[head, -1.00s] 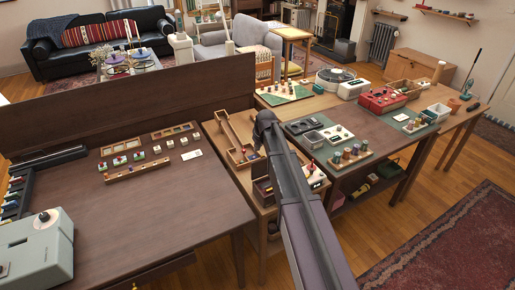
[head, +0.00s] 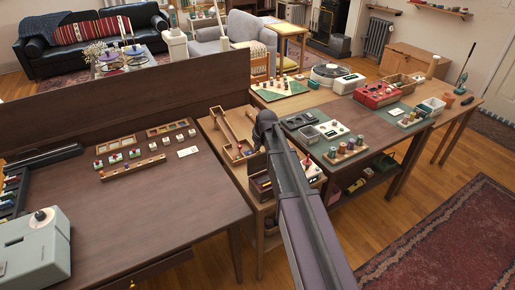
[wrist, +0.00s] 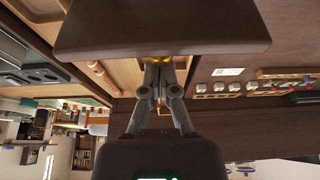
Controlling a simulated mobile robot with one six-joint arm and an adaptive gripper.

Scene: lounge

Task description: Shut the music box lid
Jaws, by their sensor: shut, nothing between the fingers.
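A small dark box (head: 261,187), which looks like the music box, stands at the front of the low wooden table, partly hidden behind my arm in the head view. I cannot tell there how far its lid is open. In the wrist view a broad brown panel (wrist: 160,32) fills the top, close to the camera; it may be the lid. My gripper (wrist: 158,64) is shut and empty, its fingertips at the panel's lower edge in the picture. I cannot tell whether they touch it. The gripper is hidden behind my arm in the head view.
A wooden tray (head: 222,124) lies behind the box on the low table. A white device with a red knob (head: 307,163) stands just right of my arm.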

